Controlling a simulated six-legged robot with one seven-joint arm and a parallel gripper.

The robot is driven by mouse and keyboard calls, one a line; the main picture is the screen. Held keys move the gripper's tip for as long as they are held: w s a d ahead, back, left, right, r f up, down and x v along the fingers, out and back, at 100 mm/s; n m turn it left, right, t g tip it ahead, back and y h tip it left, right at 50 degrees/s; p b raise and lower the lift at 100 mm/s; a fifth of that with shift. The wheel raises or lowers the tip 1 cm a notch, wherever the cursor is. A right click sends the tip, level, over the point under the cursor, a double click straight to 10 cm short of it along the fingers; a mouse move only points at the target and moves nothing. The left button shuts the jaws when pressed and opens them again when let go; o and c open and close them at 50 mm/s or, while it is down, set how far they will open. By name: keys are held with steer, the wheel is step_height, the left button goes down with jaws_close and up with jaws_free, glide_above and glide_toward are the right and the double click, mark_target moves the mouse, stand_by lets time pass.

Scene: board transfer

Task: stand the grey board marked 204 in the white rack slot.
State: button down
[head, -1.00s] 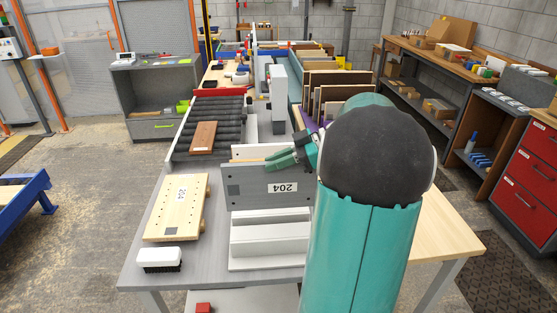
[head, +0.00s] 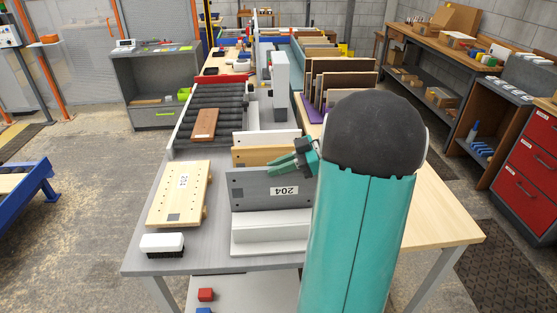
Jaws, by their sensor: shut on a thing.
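The grey board marked 204 (head: 258,192) is upright over the white rack (head: 270,233), its label facing me. Its lower edge meets the rack behind the front rail. I cannot tell how deep it sits in the slot, as the board hides the rear of the rack. My gripper (head: 283,167) is shut on the board's top edge, right of its middle. My own arm covers the area at the right of the board.
A light wood board (head: 262,155) and a white panel (head: 268,137) stand close behind. A pale wooden board with a label (head: 180,200) and a black-and-white brush (head: 162,244) lie at left on the grey table (head: 215,240). A roller bed (head: 215,100) holds a brown piece (head: 204,122).

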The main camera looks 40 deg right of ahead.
steer(key=shift+f, duration=2.4)
steer(key=c, duration=1.3)
jaws_free()
steer(key=v, duration=1.3)
steer(key=shift+s+d, duration=0.25)
steer(key=shift+d, duration=0.1)
